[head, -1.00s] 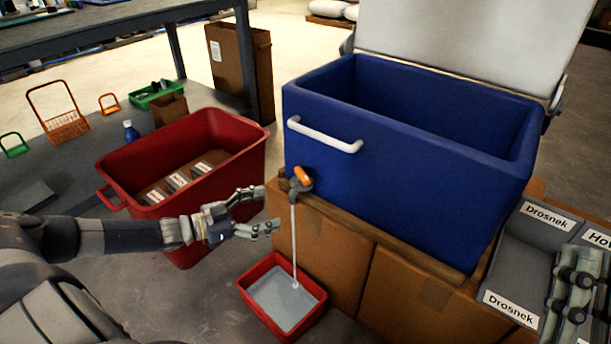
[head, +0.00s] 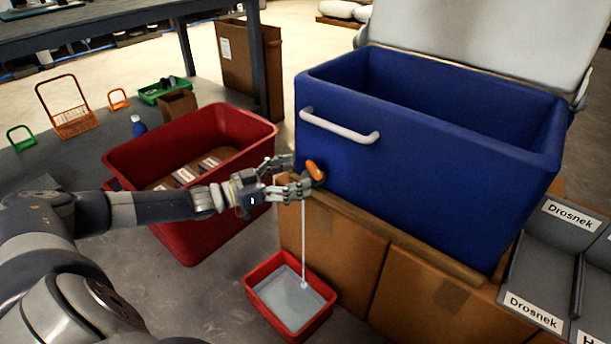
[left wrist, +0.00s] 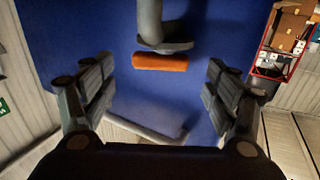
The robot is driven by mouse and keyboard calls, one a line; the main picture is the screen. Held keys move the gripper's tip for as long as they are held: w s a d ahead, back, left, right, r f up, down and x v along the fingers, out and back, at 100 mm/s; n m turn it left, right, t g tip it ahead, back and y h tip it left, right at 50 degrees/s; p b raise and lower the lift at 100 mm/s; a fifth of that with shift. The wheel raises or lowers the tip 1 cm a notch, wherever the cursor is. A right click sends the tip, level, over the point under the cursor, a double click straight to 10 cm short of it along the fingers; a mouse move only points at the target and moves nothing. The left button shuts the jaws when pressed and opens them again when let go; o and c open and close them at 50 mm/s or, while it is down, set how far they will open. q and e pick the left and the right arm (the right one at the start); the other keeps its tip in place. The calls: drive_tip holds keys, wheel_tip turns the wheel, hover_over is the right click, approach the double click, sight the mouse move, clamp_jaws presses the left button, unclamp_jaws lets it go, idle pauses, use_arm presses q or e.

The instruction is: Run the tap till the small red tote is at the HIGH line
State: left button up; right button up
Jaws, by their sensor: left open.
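The small red tote (head: 262,312) stands on the floor below the tap, with greyish liquid in it. A thin pale stream falls from the tap into the tote. I cannot make out a HIGH line at this size. The tap's orange handle (head: 315,171) is on the front of the blue tank (head: 420,150); the handle also shows in the left wrist view (left wrist: 160,62). My left gripper (head: 297,175) is open beside the tap, and its fingers stand either side of the orange handle, apart from it, in the left wrist view. My right gripper is not in view.
The blue tank rests on cardboard boxes (head: 415,300), its pale lid raised. A large red tote (head: 190,232) with boxes in it stands left of the tap. Grey bins labelled Drosnek (head: 540,270) are at right.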

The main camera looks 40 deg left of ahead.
sight(310, 170)
use_arm(q)
drive_tip(key=shift+b+x, duration=0.4)
drive_tip(key=shift+x, duration=1.3)
drive_tip(key=c, duration=1.1)
